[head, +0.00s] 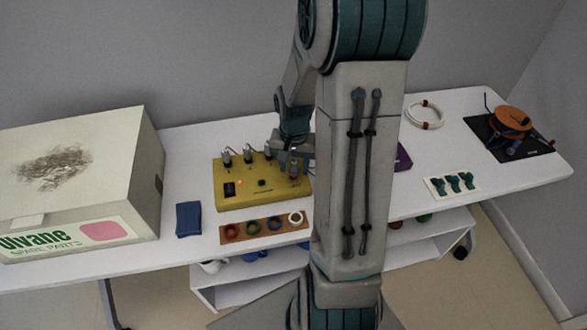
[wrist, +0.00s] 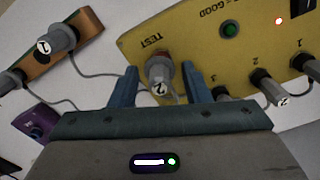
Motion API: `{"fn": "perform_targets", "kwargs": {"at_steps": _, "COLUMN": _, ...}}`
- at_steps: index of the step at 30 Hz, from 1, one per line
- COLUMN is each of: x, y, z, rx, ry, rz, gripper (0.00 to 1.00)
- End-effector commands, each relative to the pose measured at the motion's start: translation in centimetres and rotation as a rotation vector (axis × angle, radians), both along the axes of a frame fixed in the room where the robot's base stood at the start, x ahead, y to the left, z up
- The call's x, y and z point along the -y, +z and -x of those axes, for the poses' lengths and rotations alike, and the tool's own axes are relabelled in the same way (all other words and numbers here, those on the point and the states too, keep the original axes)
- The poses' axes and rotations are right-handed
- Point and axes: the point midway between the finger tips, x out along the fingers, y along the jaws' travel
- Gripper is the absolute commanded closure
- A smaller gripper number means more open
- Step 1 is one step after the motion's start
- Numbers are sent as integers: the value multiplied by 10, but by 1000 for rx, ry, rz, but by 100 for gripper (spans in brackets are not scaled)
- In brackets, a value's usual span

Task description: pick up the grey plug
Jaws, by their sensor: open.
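A yellow test box (head: 235,200) stands on the white table in the head view, with several grey plugs along its top. In the wrist view, a grey plug (wrist: 158,68) marked 2 sits at the box's TEST spot. My gripper (wrist: 158,76) is open, with one finger on each side of this plug; I cannot tell whether they touch it. In the head view my gripper (head: 292,158) is over the box's right end. Other grey plugs (wrist: 262,84) stand by the box's numbered spots. Another grey plug (wrist: 58,40), marked 1, is on a brown holder.
A large carton (head: 145,180) stands at the left, with a blue block (head: 188,218) beside it. A board with coloured rings (head: 265,229) lies in front of the box. A purple object (head: 403,157) is partly behind my arm. Thin cables run from the plugs.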

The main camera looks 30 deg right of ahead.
Motion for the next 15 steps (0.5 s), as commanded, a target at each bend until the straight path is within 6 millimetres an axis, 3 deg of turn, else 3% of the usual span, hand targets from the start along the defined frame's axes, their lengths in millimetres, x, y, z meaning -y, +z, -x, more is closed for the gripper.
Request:
{"fn": "perform_targets", "kwargs": {"at_steps": 8, "x": 0, "y": -3, "z": 0, "rx": 1, "ry": -1, "rz": 0, "gripper": 60}}
{"fn": "perform_targets", "kwargs": {"at_steps": 12, "x": 0, "y": -3, "z": 0, "rx": 1, "ry": -1, "rz": 0, "gripper": 95}}
{"fn": "perform_targets", "kwargs": {"at_steps": 15, "x": 0, "y": -2, "z": 0, "rx": 1, "ry": -1, "rz": 0, "gripper": 99}}
